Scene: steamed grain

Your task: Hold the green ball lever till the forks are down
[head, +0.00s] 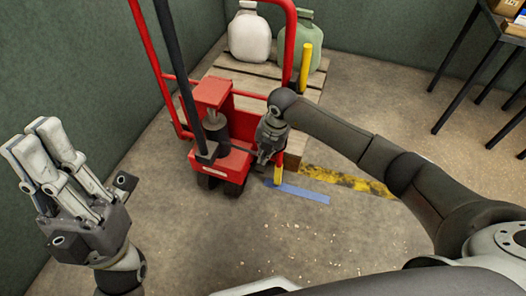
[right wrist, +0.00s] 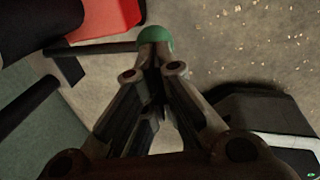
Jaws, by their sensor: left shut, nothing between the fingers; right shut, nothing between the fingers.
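The red lift truck (head: 212,95) stands at a wooden pallet (head: 250,82). A thin dark lever reaches right from the truck's base. In the right wrist view, its green ball (right wrist: 155,37) sits at the end of the dark rod (right wrist: 100,47), just past my right gripper (right wrist: 152,85). In the head view my right gripper (head: 265,156) is low beside the truck and hides the ball. It is shut with nothing in it; whether it touches the ball I cannot tell. My left gripper (head: 32,140) is shut and empty at the left, away from the truck. The forks are hidden.
A white container (head: 249,36) and a green one (head: 301,42) stand on the pallet. A yellow post (head: 305,68) rises at its right. Blue tape (head: 303,194) and yellow-black tape (head: 345,180) mark the floor. A dark table (head: 480,45) stands at the upper right.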

